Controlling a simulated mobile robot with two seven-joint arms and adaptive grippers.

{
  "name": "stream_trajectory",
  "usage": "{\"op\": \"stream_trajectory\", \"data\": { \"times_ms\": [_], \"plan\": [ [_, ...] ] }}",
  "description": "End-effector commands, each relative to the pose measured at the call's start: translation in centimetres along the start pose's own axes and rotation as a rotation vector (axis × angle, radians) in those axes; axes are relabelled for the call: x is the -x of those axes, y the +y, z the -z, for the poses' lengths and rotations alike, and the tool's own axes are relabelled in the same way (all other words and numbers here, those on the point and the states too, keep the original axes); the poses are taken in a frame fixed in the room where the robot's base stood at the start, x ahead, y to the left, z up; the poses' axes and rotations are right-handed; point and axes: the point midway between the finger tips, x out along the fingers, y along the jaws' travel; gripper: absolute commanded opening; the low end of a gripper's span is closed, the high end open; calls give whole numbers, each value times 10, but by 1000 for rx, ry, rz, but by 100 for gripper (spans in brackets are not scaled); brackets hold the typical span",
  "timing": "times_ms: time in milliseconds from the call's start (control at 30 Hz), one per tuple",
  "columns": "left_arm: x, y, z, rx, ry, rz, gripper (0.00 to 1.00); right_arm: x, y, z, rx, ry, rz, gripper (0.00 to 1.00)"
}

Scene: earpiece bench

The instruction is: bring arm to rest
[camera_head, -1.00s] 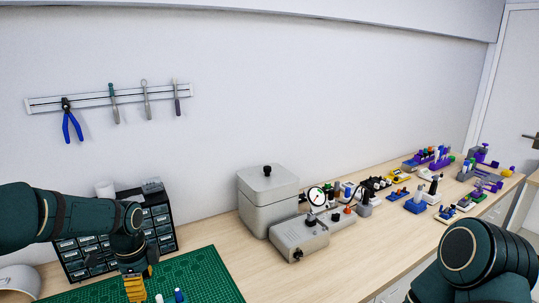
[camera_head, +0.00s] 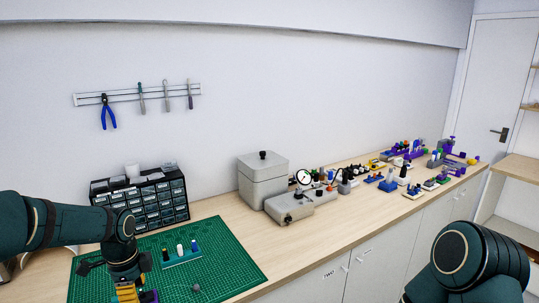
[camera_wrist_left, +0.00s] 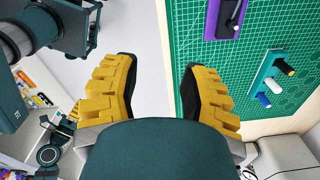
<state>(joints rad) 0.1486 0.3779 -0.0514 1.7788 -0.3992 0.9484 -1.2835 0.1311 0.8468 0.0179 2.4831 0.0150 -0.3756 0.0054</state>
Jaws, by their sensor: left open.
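My left gripper (camera_head: 128,292) is at the lower left of the head view, over the front part of the green mat. Its yellow-padded fingers are spread wide in the left wrist view (camera_wrist_left: 158,72), with nothing between them. The gap faces a pale grey surface beside the mat's edge. A purple holder (camera_wrist_left: 212,22) with a dark and grey piece lies on the mat, apart from the fingers. My right arm (camera_head: 468,262) shows as dark green links at the lower right of the head view; its gripper is out of view.
The green mat (camera_head: 235,270) carries a teal rack (camera_head: 182,259) with small bottles and a small grey piece (camera_head: 196,288). Behind it stands a drawer cabinet (camera_head: 150,203). A grey box (camera_head: 262,180), a gauge unit (camera_head: 290,208) and several small fixtures line the bench. Bare wood (camera_head: 300,248) lies in front.

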Motion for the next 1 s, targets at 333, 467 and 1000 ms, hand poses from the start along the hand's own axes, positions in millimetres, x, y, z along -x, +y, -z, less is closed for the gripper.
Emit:
{"op": "stream_trajectory", "data": {
  "times_ms": [333,467,1000],
  "plan": [
    [-133,49,92,407,199,-43,44,-11,4,-3,2,-5,0,47],
    [-189,93,130,685,278,-97,44,-16,6,-6,3,-10,0,47],
    [-272,216,170,1465,350,-208,44,-27,10,-10,6,-19,0,47]
  ]
}}
